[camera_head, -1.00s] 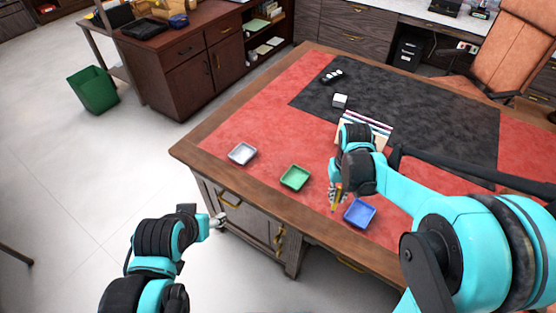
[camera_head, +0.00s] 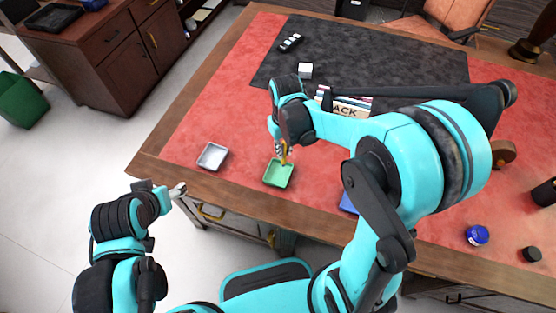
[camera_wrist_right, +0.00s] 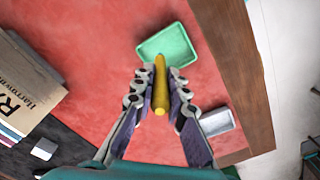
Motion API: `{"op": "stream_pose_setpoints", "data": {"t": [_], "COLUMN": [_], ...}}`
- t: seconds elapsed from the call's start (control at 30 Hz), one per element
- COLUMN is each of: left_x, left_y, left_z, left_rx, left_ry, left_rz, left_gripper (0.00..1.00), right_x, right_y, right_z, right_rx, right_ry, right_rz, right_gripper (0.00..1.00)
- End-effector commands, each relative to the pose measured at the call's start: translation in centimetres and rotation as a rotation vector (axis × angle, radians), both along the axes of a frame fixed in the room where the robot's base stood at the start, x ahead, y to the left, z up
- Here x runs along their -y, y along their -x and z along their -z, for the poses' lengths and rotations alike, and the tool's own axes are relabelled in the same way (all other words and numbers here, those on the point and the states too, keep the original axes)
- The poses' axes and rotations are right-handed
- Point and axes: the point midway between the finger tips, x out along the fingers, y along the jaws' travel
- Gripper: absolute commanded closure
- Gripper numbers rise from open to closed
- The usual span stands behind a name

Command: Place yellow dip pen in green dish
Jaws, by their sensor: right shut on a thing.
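The yellow dip pen (camera_head: 286,158) is held between the fingers of my right gripper (camera_head: 282,148), pointing down over the green dish (camera_head: 271,179). In the right wrist view the fingers (camera_wrist_right: 158,82) close on both sides of the pen (camera_wrist_right: 160,92). The pen's far end overlaps the near edge of the green dish (camera_wrist_right: 172,43); the gap in height between them is hard to tell. My left gripper (camera_head: 178,190) is off the desk's front-left edge, and its fingers are too small to judge.
A grey-white dish (camera_head: 212,156) lies left of the green dish. A blue dish (camera_head: 348,202) is mostly hidden behind my right arm. Books (camera_head: 350,106), a white cube (camera_head: 305,70) and a dark holder (camera_head: 291,43) are farther back. A blue jar (camera_head: 477,235) stands right.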

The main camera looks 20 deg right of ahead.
Motion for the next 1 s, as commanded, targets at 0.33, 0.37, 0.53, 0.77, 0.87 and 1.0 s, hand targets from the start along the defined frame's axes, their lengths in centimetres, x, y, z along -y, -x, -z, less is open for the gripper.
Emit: {"op": "stream_pose_setpoints", "data": {"t": [0.33,0.37,0.53,0.77,0.87,1.0], "left_x": [0.0,0.0,0.0,0.0,0.0,0.0], "left_y": [0.0,0.0,0.0,0.0,0.0,0.0], "left_z": [1.3,1.6,2.5,2.3,2.6,2.5], "left_rx": [0.000,0.000,0.000,0.000,0.000,0.000], "left_ry": [0.000,0.000,0.000,0.000,0.000,0.000], "left_rz": [0.000,0.000,0.000,0.000,0.000,0.000], "left_gripper": [0.38,0.38,0.38,0.38,0.38,0.38], "right_x": [-1.7,-1.7,-1.7,-1.6,-1.6,-1.6], "right_y": [-0.5,-0.5,-0.5,-0.5,-0.5,-0.5], "right_z": [2.6,3.1,5.2,5.0,5.4,5.3], "right_rx": [0.000,0.000,0.000,0.000,0.000,0.000], "right_ry": [0.000,0.000,0.000,0.000,0.000,0.000], "right_rz": [0.002,0.002,0.002,0.002,0.002,0.002], "right_gripper": [1.00,1.00,1.00,1.00,1.00,0.66]}}
